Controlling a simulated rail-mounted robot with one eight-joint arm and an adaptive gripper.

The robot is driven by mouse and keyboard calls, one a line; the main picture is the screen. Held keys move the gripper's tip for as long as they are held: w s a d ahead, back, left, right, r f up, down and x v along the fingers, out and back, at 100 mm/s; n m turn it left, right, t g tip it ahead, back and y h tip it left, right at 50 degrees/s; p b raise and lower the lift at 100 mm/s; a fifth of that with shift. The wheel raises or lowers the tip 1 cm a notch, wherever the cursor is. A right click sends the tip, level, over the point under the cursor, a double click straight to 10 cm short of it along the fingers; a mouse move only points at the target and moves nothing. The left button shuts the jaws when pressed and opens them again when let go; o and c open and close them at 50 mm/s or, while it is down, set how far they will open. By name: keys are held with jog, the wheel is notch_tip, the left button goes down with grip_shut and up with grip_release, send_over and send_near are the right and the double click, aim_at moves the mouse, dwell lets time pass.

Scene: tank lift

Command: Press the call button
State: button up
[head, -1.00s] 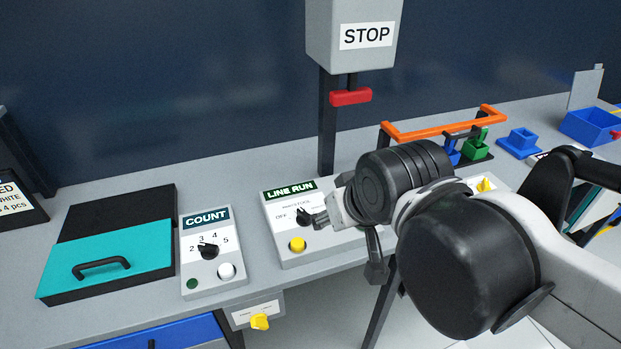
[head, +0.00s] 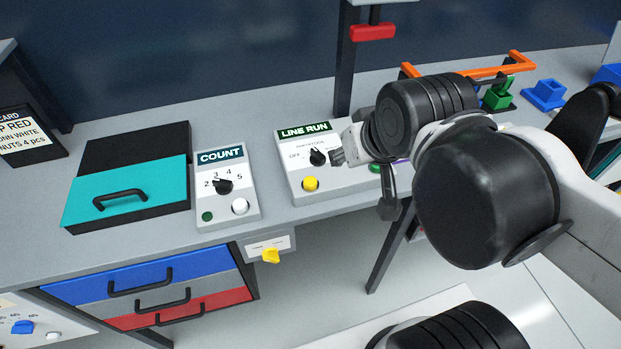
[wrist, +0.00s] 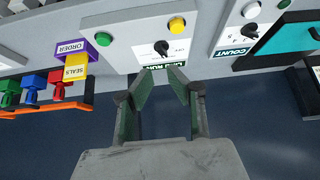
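No button labelled "call" can be read in either view. The LINE RUN panel (head: 300,196) has a black knob (head: 318,157), a yellow button (head: 310,184) and a green button (head: 375,168). The same yellow button (wrist: 177,24) and green button (wrist: 103,39) show in the wrist view. The COUNT panel (head: 208,177) to its left has a white button (head: 240,206), a dark green button (head: 207,216) and a knob. My gripper (wrist: 162,80) is empty, its fingers apart, over the LINE RUN label edge. In the head view my gripper (head: 340,157) is just right of the knob.
A teal-lidded box (head: 150,190) stands left of the panels. An orange rail (head: 470,72) and a red handle (head: 372,32) stand behind.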

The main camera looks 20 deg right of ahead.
grip_shut()
dwell(0.3)
dwell(0.8)
